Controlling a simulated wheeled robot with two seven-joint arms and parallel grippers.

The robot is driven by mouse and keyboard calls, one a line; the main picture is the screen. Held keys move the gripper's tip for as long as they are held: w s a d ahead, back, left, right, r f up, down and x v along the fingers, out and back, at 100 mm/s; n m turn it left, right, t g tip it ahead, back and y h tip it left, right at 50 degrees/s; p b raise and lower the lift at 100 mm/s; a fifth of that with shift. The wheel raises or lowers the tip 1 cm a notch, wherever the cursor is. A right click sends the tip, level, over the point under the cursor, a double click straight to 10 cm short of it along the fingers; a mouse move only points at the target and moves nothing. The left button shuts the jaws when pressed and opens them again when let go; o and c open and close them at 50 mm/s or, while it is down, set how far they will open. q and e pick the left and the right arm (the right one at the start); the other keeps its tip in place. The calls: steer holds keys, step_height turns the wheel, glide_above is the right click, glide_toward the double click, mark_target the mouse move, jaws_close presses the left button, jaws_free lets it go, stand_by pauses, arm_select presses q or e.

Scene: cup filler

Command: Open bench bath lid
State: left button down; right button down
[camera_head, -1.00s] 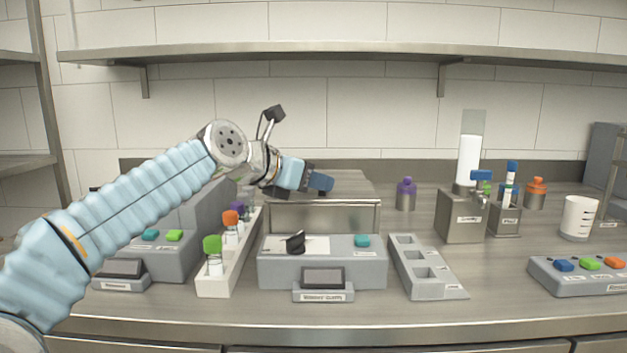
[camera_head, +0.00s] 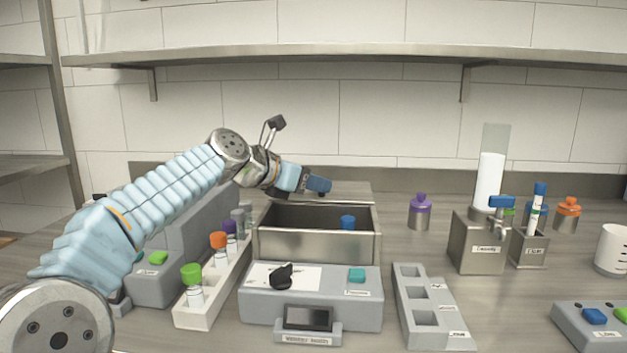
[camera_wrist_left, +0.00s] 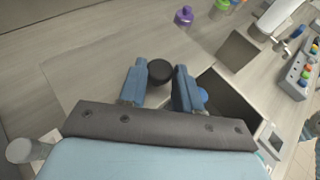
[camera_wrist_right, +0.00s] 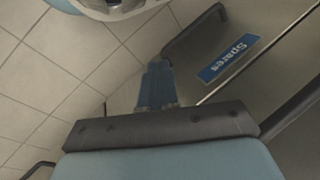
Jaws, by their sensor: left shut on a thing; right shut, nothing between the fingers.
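The bench bath (camera_head: 310,246) is a steel box behind a grey control unit (camera_head: 345,305) with a black dial and a teal button. Its interior is in view, with a blue-capped item (camera_head: 347,222) inside. The flat grey lid (camera_head: 350,190) lies back behind the opening. My left gripper (camera_head: 316,186) is above the lid. In the left wrist view its fingers (camera_wrist_left: 160,75) are shut on the lid's round black knob (camera_wrist_left: 160,71), and the open bath (camera_wrist_left: 228,98) is to their right. My right gripper (camera_wrist_right: 155,86) is shut and empty, near a steel front with a "Spares" label (camera_wrist_right: 229,57).
A white rack (camera_head: 215,290) with capped tubes stands left of the control unit. A grey slotted holder (camera_head: 430,310) is to its right. A purple-capped bottle (camera_head: 420,212) and a steel dispenser (camera_head: 476,245) stand further right. A shelf (camera_head: 350,53) runs above.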

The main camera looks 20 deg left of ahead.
arm_select(q)
steer(key=c, duration=0.8)
jaws_free()
steer(key=shift+s, duration=0.1)
steer(key=v, duration=1.3)
steer(key=shift+s+a, duration=0.25)
steer(key=shift+r, duration=0.1)
